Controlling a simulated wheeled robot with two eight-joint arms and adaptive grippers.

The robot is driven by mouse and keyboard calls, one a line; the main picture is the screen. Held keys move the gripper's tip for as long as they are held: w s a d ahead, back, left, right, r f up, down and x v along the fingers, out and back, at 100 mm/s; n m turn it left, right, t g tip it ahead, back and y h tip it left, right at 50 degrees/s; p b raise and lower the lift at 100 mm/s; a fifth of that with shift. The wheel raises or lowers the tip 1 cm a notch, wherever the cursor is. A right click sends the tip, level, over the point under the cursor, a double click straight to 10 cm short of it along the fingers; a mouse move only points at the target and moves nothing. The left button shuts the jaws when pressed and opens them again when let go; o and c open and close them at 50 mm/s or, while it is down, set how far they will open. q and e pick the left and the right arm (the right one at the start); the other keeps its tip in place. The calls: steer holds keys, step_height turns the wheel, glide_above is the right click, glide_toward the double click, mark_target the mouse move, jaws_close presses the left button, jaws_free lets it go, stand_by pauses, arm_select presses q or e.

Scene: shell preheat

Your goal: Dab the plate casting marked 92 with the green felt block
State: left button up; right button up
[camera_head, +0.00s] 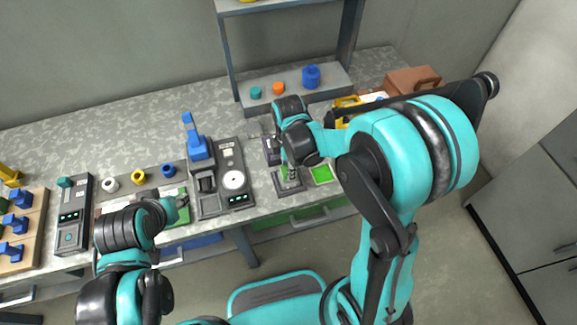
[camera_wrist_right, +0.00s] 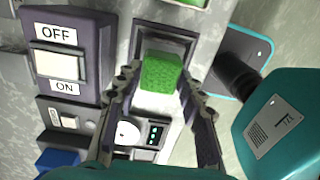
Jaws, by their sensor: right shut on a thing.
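My right gripper (camera_wrist_right: 160,95) is shut on the green felt block (camera_wrist_right: 160,72) in the right wrist view. The block is over a dark square frame (camera_wrist_right: 137,38) with a grey inside. In the head view my right gripper (camera_head: 288,168) points down over this frame (camera_head: 290,188). The block is hard to make out there. I cannot tell whether the block touches what lies below it. No mark 92 is readable, and the plate casting cannot be told apart from the frame. My left gripper (camera_head: 182,202) is low over the bench front; its jaws are too small to judge.
A switch box (camera_wrist_right: 62,65) marked OFF and ON stands left of the frame in the wrist view. A green-bottomed tray (camera_head: 321,174) is right of the frame in the head view. A device with a white dial (camera_head: 234,180) and a blue-handled press (camera_head: 197,148) stand left.

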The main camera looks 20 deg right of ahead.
steer(key=shift+o, duration=0.2)
steer(key=shift+f+b, duration=0.4)
stand_by(1.1)
step_height(320, 180, up, 7)
steer(key=p, duration=0.5)
steer(key=shift+c, duration=0.2)
stand_by(1.1)
